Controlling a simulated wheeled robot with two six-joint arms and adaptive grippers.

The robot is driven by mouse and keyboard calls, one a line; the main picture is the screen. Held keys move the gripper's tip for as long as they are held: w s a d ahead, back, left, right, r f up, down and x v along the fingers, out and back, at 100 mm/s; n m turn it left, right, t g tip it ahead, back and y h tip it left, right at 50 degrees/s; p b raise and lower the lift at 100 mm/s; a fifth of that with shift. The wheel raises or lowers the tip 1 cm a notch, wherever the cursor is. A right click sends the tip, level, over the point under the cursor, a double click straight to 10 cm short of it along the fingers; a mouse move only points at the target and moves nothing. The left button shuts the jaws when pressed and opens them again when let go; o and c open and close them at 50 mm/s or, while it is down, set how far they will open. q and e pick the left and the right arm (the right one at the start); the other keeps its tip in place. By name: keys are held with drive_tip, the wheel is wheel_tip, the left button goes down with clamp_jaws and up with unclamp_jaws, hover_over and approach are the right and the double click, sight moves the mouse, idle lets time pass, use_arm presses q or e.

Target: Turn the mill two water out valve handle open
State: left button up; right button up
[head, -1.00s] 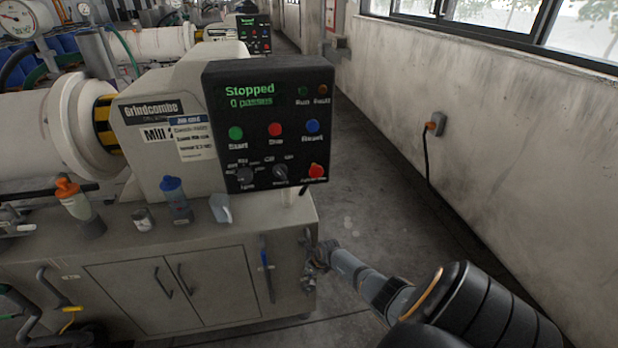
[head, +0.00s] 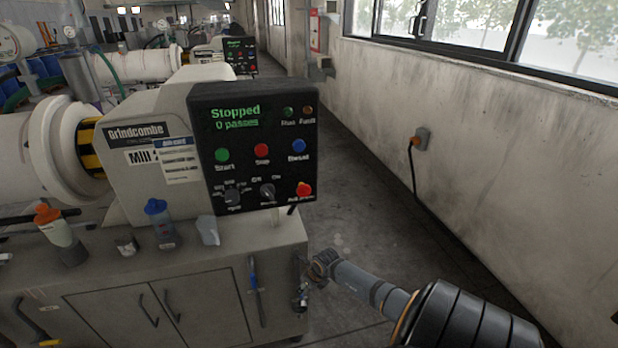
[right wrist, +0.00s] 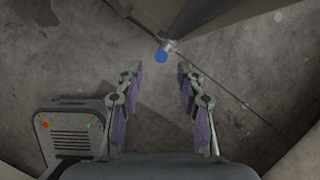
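Mill 2 (head: 160,100) stands on a grey cabinet (head: 100,295) in the head view. My right gripper (head: 302,288) is low beside the cabinet's right end; its fingers are hard to make out there. In the right wrist view my right gripper (right wrist: 160,80) is open, with nothing between its two fingers. A small blue round part (right wrist: 161,56) on a metal fitting (right wrist: 170,45) shows just beyond the fingertips, near the middle, apart from them. It may be the valve handle; I see no label on it. My left gripper is not in view.
The control panel (head: 255,150) reads "Stopped, 0 passes". Bottles, a small can (head: 126,246) and a scoop (head: 208,230) stand on the cabinet top. A blue-handled tool (head: 253,280) hangs on its front. The floor (head: 370,215) between cabinet and wall (head: 480,150) is clear.

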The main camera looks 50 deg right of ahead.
drive_tip(key=v, duration=0.5)
drive_tip(key=shift+w, duration=0.1)
idle(0.3)
drive_tip(key=s+a+f+m+t+y, duration=0.1)
drive_tip(key=a+f+m+t+y, duration=0.25)
drive_tip(key=a+f+m, duration=0.5)
drive_tip(key=s+f+m+t+h, duration=0.2)
drive_tip(key=s+f+m, duration=0.3)
drive_tip(key=m, duration=0.6)
drive_tip(key=s+f+m+g+h, duration=0.3)
drive_tip(key=s+f+m, duration=0.6)
drive_tip(key=s+f, duration=0.15)
drive_tip(key=s+a+f+m+g, duration=0.3)
drive_tip(key=s+a, duration=0.1)
drive_tip(key=s, duration=0.5)
drive_tip(key=s+a+f+m+g, duration=0.3)
drive_tip(key=s+a+f+m, duration=0.1)
drive_tip(key=s, duration=0.4)
drive_tip(key=shift+s+a+f+y, duration=0.2)
drive_tip(key=shift+s+a+y, duration=0.2)
drive_tip(key=shift+a, duration=0.25)
drive_tip(key=shift+w, duration=0.15)
